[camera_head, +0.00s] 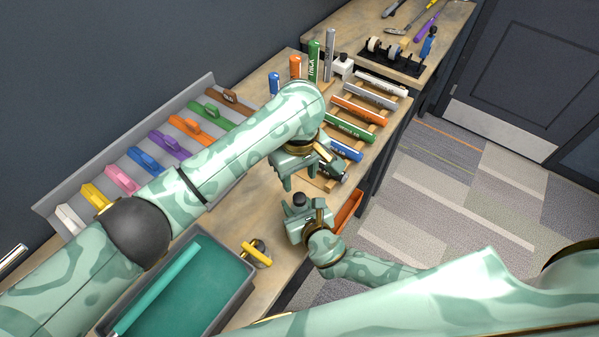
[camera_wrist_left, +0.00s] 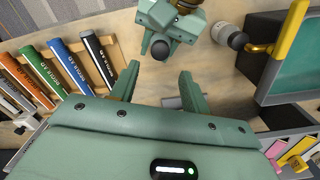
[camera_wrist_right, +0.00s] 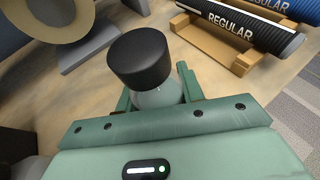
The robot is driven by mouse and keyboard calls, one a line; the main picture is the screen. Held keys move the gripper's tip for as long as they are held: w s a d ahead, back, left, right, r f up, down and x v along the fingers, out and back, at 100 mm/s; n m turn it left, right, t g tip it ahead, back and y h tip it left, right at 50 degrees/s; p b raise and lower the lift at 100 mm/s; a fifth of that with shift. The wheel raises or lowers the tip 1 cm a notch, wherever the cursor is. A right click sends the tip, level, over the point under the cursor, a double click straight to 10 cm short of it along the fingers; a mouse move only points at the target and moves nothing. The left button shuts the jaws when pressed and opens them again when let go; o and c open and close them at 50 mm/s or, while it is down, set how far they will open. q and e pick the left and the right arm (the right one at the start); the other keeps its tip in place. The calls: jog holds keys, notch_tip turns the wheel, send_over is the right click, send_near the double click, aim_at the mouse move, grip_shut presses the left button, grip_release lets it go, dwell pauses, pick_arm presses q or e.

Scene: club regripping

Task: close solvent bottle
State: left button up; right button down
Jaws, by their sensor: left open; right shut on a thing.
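The solvent bottle has a pale, translucent body (camera_wrist_right: 160,97) and a wide black cap (camera_wrist_right: 139,57), which sits on its top in the right wrist view. My right gripper (camera_head: 296,217) is shut around the body, and the cap (camera_head: 299,199) sticks up above the fingers in the head view. The cap (camera_wrist_left: 160,50) also shows in the left wrist view, just beyond the left fingertips. My left gripper (camera_wrist_left: 158,76) is open and empty, and in the head view it (camera_head: 303,183) hangs just behind the cap, apart from it. Whether the cap is tight cannot be told.
A rack of labelled grips (camera_head: 352,130) lies behind the grippers. A grey tray of coloured pieces (camera_head: 50,206) stands at the left. A white bottle (camera_head: 343,69) stands at the back.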

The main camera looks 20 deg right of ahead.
aim_at(299, 197)
pick_arm(q)
jog(key=shift+f, duration=4)
jog(key=c, duration=1)
jog(key=m, duration=0.5)
jog(key=shift+m, duration=0.3)
jog(key=m, duration=0.4)
jog(key=o, duration=1.1)
